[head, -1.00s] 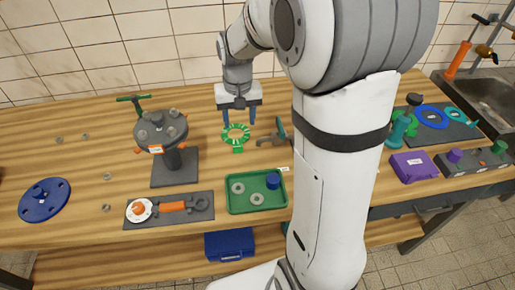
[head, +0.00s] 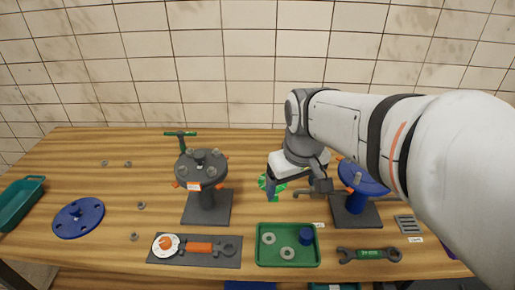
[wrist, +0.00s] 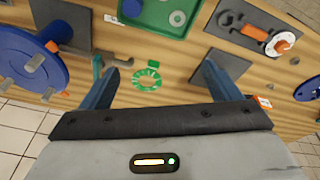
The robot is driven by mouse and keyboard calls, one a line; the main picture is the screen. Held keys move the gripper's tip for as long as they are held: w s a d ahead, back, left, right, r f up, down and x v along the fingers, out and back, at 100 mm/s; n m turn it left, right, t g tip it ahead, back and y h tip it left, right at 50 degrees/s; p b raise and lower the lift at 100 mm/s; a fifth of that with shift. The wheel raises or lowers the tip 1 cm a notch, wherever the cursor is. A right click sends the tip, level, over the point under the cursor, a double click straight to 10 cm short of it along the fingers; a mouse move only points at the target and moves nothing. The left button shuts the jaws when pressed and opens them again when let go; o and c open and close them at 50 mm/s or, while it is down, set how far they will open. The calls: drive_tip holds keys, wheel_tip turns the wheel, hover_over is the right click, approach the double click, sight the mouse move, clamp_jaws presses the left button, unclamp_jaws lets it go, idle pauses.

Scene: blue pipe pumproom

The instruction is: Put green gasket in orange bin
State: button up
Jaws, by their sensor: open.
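The green gasket (wrist: 147,80), a toothed ring with a small tab, lies on the wooden bench. In the head view the gasket (head: 266,183) is partly hidden by my gripper. My gripper (wrist: 162,71) is open and empty, with its blue fingers spread either side of the gasket in the wrist view. They appear to be above the bench; I cannot tell the exact height. No orange bin shows in either current view.
A green tray (head: 290,262) with grey rings and a blue cylinder lies in front. A grey flanged pedestal (head: 206,205) stands left of the gasket, a blue one (head: 358,203) right. A grey tap-like part (head: 309,194) lies close by. A teal bin (head: 18,204) sits far left.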

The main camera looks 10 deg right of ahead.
drive_tip(key=o, duration=0.3)
drive_tip(key=w+f+n+g+b, duration=0.1)
drive_tip(key=w+f+n+b, duration=0.2)
drive_tip(key=w, duration=1.1)
wheel_tip(320, 180, down, 2)
drive_tip(key=shift+w+d+f+n+b, duration=0.2)
drive_tip(key=shift+d+n+b, duration=0.15)
drive_tip(key=shift+n, duration=0.35)
drive_tip(key=w+f+n+g+b, duration=0.1)
drive_tip(key=w+f+n+b, duration=0.25)
drive_tip(key=w+f, duration=0.75)
drive_tip(key=shift+n, duration=0.45)
drive_tip(key=f, duration=0.2)
drive_tip(key=w+f, duration=0.1)
drive_tip(key=f, duration=0.1)
drive_tip(key=d+f, duration=0.1)
drive_tip(key=f, duration=0.1)
drive_tip(key=shift+w+f+p, duration=0.2)
drive_tip(key=shift+f+p, duration=0.05)
drive_tip(key=shift+p, duration=0.1)
drive_tip(key=c, duration=0.8)
drive_tip(key=shift+r, duration=0.1)
drive_tip(key=shift+c, duration=0.2)
